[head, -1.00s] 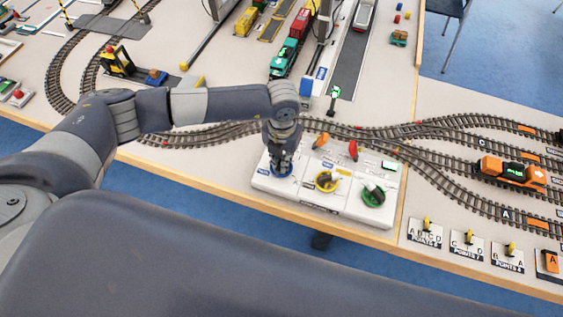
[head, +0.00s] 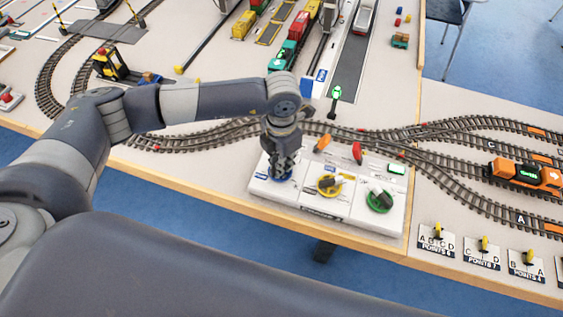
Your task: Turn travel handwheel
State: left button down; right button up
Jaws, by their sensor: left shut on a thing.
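A white control panel (head: 345,207) sits near the table's front edge and carries three handwheels in a row. My left gripper (head: 282,170) points down at the leftmost, blue handwheel (head: 287,178) and is shut on it. The gripper hides most of this wheel. The yellow handwheel (head: 329,185) is in the middle and the green handwheel (head: 380,201) is on the right, both with dark handles. The panel labels are too small to read, so I cannot tell which wheel is marked travel. My right gripper is not in view.
An orange lever (head: 322,144) and a red lever (head: 356,151) stand at the panel's back. Model tracks run behind, with an orange locomotive (head: 522,173) at the right. Points levers (head: 437,230) line the front right. Train wagons (head: 300,28) stand farther back.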

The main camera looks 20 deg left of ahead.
pick_arm(q)
jog(key=c, duration=1.7)
grip_release()
notch_tip(320, 180, up, 12)
jog(key=shift+r, duration=0.1)
